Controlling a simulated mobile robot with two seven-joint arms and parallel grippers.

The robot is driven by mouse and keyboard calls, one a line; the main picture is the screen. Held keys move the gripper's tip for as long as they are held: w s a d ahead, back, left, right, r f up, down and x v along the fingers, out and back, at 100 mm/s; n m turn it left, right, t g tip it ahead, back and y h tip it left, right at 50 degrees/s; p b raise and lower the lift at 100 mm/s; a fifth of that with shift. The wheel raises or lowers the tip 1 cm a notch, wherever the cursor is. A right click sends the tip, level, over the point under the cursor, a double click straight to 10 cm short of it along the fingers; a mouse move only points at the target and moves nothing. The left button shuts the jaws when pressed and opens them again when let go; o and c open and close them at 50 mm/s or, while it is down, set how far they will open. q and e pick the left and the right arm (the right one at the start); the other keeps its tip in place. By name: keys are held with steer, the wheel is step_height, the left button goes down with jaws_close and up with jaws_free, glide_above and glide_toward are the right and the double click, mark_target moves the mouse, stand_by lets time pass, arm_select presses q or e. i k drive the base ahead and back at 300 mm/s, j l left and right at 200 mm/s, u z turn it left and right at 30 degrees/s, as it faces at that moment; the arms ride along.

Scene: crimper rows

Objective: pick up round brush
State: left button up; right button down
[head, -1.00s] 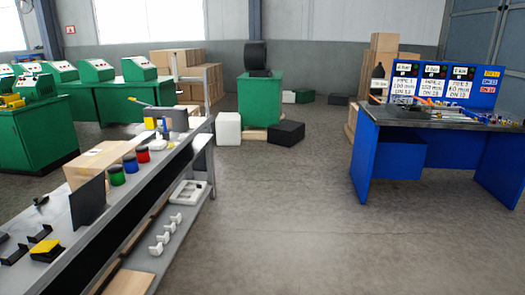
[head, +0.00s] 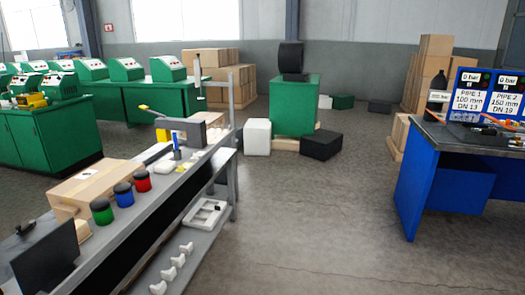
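I cannot make out a round brush for certain in the head view. On the grey workbench (head: 112,232) at the left stand green (head: 101,211), blue (head: 124,195) and red (head: 142,181) jars with dark lids. Behind them are a small upright blue and white item (head: 176,146) and a grey box-like item (head: 178,130) with a yellow-tipped rod beside it. These are too small to name surely. Neither of my grippers is in view.
A cardboard box (head: 88,190) and a dark panel (head: 48,258) stand on the bench. White parts lie on its lower shelf. A blue table (head: 417,190) stands at right. Green cabinet (head: 294,108), white cube (head: 257,137) and black box (head: 321,145) stand behind. The middle floor is clear.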

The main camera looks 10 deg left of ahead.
mark_target(174, 133)
steer(key=i+u, duration=0.2)
steer(key=i, duration=1)
